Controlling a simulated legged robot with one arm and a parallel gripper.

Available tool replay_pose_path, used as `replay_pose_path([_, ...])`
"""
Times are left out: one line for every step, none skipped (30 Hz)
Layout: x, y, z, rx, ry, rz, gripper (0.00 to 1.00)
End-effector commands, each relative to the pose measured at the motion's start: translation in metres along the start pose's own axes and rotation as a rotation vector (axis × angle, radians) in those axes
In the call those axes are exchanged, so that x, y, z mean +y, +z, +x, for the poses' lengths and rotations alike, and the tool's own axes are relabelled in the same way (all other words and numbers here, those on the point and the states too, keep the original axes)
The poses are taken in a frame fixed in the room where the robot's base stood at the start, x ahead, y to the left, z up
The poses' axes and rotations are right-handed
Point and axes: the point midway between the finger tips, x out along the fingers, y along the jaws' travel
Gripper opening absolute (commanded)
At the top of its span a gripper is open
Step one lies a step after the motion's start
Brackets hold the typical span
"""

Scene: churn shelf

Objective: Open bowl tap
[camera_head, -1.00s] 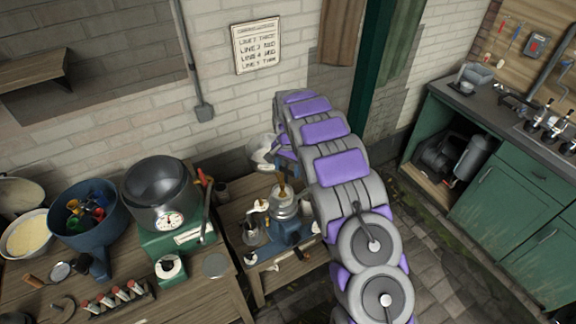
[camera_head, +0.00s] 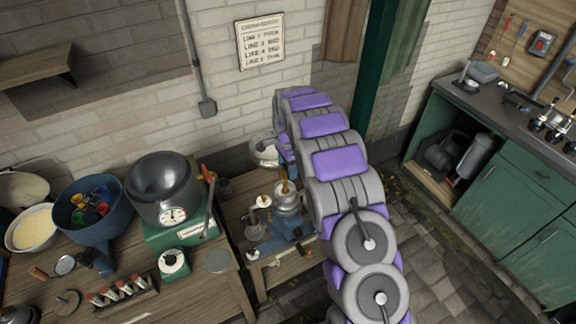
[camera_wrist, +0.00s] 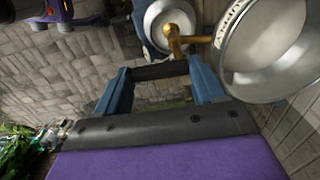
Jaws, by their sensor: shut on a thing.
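A large metal bowl (camera_wrist: 272,50) fills the upper right of the wrist view. A brass tap (camera_wrist: 175,40) runs out from its left side, in front of a second pale round dish (camera_wrist: 168,22). My gripper (camera_wrist: 165,65) has its blue fingers either side of the tap's near end and is shut on the tap; the exact contact is hard to see. In the head view, the bowl (camera_head: 264,150) shows partly behind my arm, above the blue-based machine (camera_head: 290,222). My gripper is mostly hidden behind my arm there.
A wooden bench on the left holds a green scale with a dark bowl (camera_head: 162,188), a blue hopper (camera_head: 92,208) and a rack of small bottles (camera_head: 122,292). A green post (camera_head: 378,70) stands behind my arm. A green counter (camera_head: 500,190) is at right; paved floor lies between.

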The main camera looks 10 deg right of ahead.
Motion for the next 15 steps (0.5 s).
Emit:
replay_pose_path([-0.0005, 0.0000, -0.0003, 0.001, -0.001, 0.002, 0.39])
replay_pose_path([-0.0005, 0.0000, -0.0003, 0.001, -0.001, 0.003, 0.39])
replay_pose_path([-0.0005, 0.0000, -0.0003, 0.001, -0.002, 0.004, 0.39])
replay_pose_path([-0.0005, 0.0000, -0.0003, 0.001, -0.002, 0.004, 0.39])
replay_pose_path([-0.0005, -0.0001, -0.0003, 0.001, -0.002, 0.004, 0.39])
replay_pose_path([-0.0005, -0.0001, -0.0002, 0.001, -0.002, 0.004, 0.39])
replay_pose_path([-0.0005, -0.0001, -0.0002, 0.001, -0.002, 0.004, 0.39])
replay_pose_path([-0.0005, -0.0002, -0.0003, 0.001, -0.002, 0.004, 0.39])
replay_pose_path([-0.0005, -0.0002, -0.0003, 0.001, -0.002, 0.004, 0.39])
replay_pose_path([-0.0005, -0.0002, -0.0003, 0.001, -0.002, 0.004, 0.39])
replay_pose_path([-0.0005, -0.0003, -0.0003, 0.001, -0.002, 0.004, 0.39])
replay_pose_path([-0.0005, -0.0003, -0.0003, 0.001, -0.002, 0.004, 0.72])
replay_pose_path([-0.0005, -0.0003, -0.0003, 0.001, -0.002, 0.004, 0.75])
replay_pose_path([-0.0005, -0.0003, -0.0003, 0.001, -0.002, 0.004, 0.78])
replay_pose_path([-0.0004, -0.0003, -0.0003, 0.001, -0.002, 0.004, 0.81])
